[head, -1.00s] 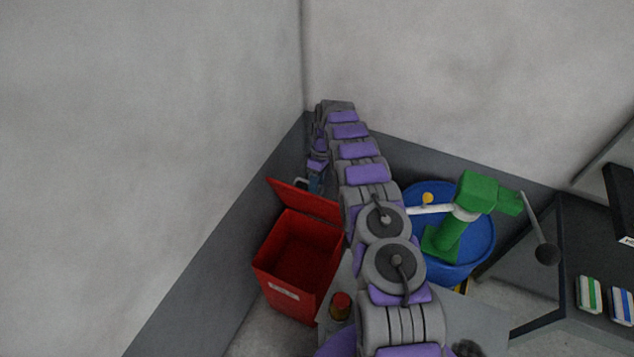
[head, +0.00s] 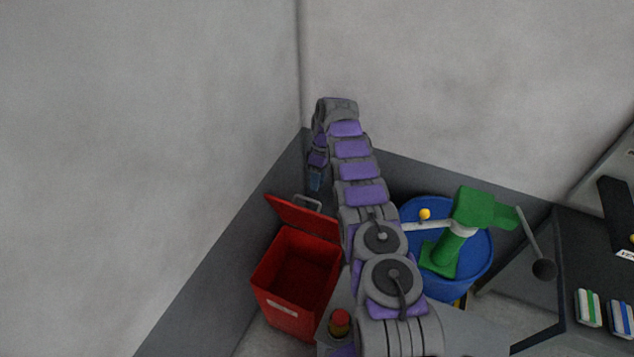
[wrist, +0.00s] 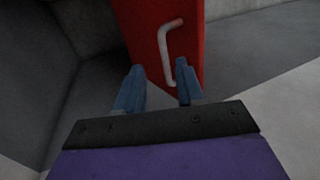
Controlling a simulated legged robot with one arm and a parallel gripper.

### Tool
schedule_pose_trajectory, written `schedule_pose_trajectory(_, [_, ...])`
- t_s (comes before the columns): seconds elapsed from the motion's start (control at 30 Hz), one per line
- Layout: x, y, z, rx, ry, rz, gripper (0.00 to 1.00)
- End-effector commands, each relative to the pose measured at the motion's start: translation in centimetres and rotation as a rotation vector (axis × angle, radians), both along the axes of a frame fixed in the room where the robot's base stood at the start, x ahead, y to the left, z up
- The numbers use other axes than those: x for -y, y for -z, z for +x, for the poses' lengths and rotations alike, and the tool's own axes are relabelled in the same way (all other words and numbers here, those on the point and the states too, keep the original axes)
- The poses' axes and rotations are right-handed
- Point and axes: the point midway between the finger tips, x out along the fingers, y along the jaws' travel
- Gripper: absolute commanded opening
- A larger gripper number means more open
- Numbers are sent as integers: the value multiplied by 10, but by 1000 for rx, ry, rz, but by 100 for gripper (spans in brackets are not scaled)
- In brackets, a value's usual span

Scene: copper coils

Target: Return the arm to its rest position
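My purple and grey arm reaches up and away across the middle of the head view, then bends down at its far end. My gripper (head: 315,182) hangs there, small, above and behind the open lid of the red bin (head: 290,322). In the wrist view my gripper (wrist: 160,90) shows two blue fingers spread apart with nothing between them. The red lid (wrist: 140,25) with its grey handle (wrist: 163,50) lies beyond the fingertips. The fingers look apart from the handle, though the depth gap is hard to judge.
A blue barrel (head: 480,262) stands right of my arm, with a green device (head: 455,245) on or in front of it. A dark table (head: 590,265) with striped blocks is at the far right. Walls meet in a corner behind my arm.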

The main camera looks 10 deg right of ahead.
Motion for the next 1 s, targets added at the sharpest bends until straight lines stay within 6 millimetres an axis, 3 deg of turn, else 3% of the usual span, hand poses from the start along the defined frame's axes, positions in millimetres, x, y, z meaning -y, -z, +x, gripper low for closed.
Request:
schedule_pose_trajectory(0.57, [0, -5, 0, -1, 6, -3, 38])
schedule_pose_trajectory(1.0, [-5, -77, -13, -9, 118, -66, 38])
